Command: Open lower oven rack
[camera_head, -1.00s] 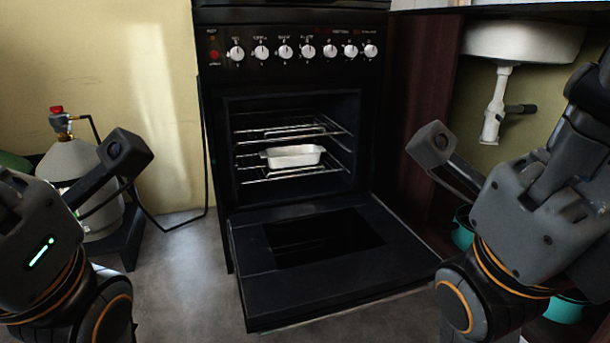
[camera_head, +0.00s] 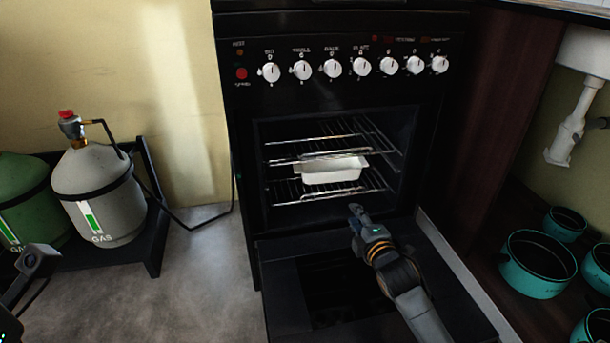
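The black oven (camera_head: 242,150) stands with its door (camera_head: 284,290) folded down. Inside are an upper wire rack (camera_head: 300,141) and a lower wire rack (camera_head: 282,190). A white baking dish (camera_head: 332,170) sits on the lower rack. My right gripper (camera_head: 357,212) is above the open door, just in front of and below the lower rack's front edge, seemingly apart from it. Its fingers are small and point toward the oven; I cannot tell whether they are open. My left gripper (camera_head: 32,262) shows only partly at the lower left edge, far from the oven.
A white gas cylinder (camera_head: 98,195) and a green one (camera_head: 22,185) stand on a dark stand at the left. Several teal pots (camera_head: 538,265) sit on a low shelf at the right, under a white sink pipe (camera_head: 568,135).

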